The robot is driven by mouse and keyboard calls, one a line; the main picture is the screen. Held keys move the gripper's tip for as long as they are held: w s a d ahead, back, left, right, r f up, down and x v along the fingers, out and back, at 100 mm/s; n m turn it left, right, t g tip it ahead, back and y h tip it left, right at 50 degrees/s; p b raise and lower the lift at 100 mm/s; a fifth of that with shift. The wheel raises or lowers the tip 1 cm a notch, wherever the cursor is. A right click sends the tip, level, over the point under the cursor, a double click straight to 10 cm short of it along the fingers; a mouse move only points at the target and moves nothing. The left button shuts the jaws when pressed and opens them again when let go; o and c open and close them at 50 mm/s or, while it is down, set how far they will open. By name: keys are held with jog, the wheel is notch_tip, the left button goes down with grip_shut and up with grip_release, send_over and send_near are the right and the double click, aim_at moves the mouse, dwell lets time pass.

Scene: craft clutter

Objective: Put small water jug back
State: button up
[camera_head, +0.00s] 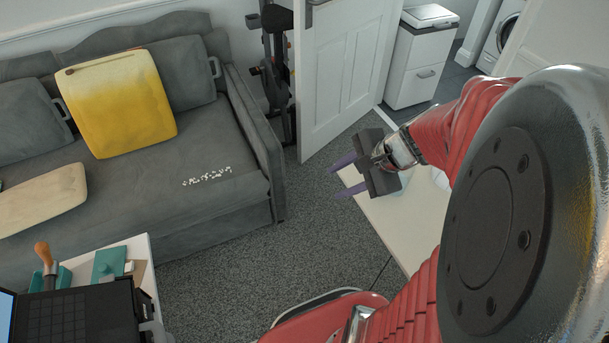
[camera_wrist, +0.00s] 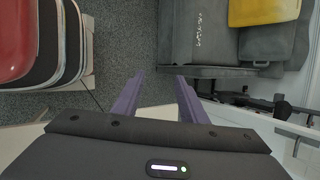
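I cannot make out a small water jug in either view.
The pale table (camera_head: 399,227) lies below my gripper. A grey sofa (camera_head: 190,170) with a yellow cushion (camera_head: 118,100) stands left. Carpet (camera_head: 230,255) between is clear. A white door (camera_head: 340,75) stands behind.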

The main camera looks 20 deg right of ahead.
jog(key=s+a+r+n+h, duration=0.1)
jog(key=s+a+r+n, duration=0.2)
jog(key=n, duration=0.6)
jog(key=s+a+r+n+h, duration=0.2)
jog(key=s+a+r+n, duration=0.1)
jog(key=a+r+n, duration=0.5)
jog(key=shift+s+r+n+h, duration=0.15)
jog(key=shift+s+n+h, duration=0.2)
jog(key=shift+n, duration=0.25)
